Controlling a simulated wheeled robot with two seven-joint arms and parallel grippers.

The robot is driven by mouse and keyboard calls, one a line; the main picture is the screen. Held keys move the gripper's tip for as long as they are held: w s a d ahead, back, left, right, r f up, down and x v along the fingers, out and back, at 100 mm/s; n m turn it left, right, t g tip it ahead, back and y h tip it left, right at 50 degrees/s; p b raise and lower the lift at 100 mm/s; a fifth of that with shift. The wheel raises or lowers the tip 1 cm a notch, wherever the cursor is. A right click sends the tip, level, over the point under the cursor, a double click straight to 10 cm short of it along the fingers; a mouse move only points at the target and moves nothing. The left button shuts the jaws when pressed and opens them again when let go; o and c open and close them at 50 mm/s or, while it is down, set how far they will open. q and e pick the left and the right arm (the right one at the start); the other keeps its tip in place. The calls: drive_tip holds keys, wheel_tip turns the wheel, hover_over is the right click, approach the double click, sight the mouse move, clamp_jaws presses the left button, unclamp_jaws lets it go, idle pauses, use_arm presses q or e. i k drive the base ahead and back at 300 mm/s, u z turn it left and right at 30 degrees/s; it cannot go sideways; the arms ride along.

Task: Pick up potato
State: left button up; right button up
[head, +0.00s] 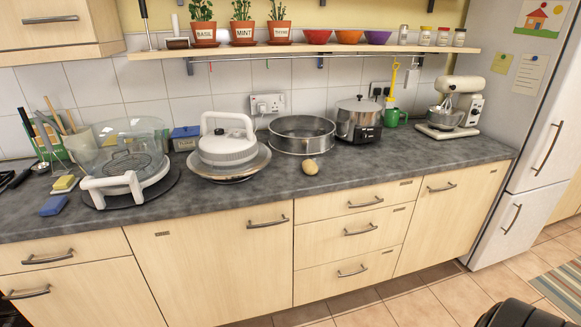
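A small tan potato (310,167) lies on the dark grey countertop (380,168), just in front of a round metal pan. It stands apart from the white-lidded appliance to its left. Neither of my grippers shows in the head view. A dark rounded shape at the bottom right corner cannot be identified.
The metal pan (302,135) is behind the potato. The white-lidded appliance (229,150), a clear-bowled appliance (128,165), a slow cooker (358,120) and a stand mixer (455,105) line the counter. A shelf (330,47) hangs above. The counter right of the potato is clear.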

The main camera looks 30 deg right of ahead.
sight(309, 166)
drive_tip(key=z, duration=3.05)
drive_tip(key=i, duration=2.65)
drive_tip(key=u, duration=2.4)
